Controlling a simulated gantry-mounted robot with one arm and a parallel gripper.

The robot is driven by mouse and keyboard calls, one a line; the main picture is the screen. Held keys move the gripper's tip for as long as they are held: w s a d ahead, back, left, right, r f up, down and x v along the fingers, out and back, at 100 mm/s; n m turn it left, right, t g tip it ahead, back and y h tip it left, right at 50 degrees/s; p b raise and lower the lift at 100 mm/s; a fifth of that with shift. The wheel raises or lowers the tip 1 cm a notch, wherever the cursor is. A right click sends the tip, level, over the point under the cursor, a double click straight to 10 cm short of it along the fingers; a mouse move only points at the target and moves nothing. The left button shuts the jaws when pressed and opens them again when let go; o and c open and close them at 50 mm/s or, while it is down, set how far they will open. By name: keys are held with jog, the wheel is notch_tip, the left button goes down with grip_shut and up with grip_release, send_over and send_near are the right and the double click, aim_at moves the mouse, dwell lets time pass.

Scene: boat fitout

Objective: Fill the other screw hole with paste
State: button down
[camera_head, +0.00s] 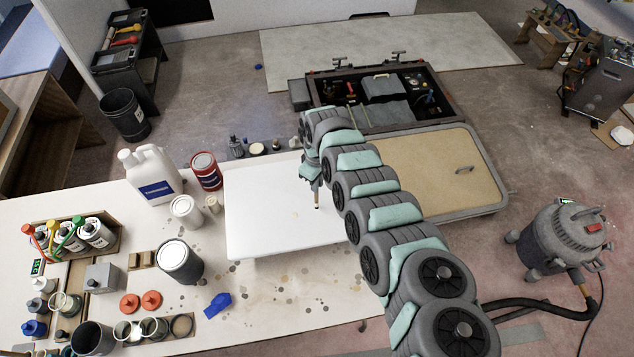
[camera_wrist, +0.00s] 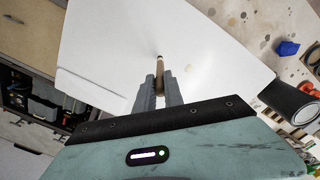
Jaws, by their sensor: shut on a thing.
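My gripper (camera_head: 314,181) is over the right part of a white panel (camera_head: 268,215) on the workbench. In the wrist view my gripper (camera_wrist: 160,86) is shut on a thin tan-brown stick-like tool (camera_wrist: 160,66), which points at the white panel (camera_wrist: 110,40). The tool's lower end also shows in the camera_head view (camera_head: 317,206). A small dark spot shows by its tip in the wrist view; I cannot tell if it is a screw hole, or whether the tip touches the panel. No paste can be made out on the tip.
Left of the panel stand a white jug (camera_head: 152,176), a red can (camera_head: 206,171), a white tub (camera_head: 186,211) and a dark can (camera_head: 179,261). A blue object (camera_head: 217,305) lies in front. A bottle rack (camera_head: 75,240) is far left. A vacuum (camera_head: 562,240) stands right.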

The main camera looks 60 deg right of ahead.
jog(key=shift+f, duration=0.55)
dwell(1.9)
notch_tip(320, 180, up, 7)
jog(key=p, duration=0.7)
jog(key=shift+p, duration=0.3)
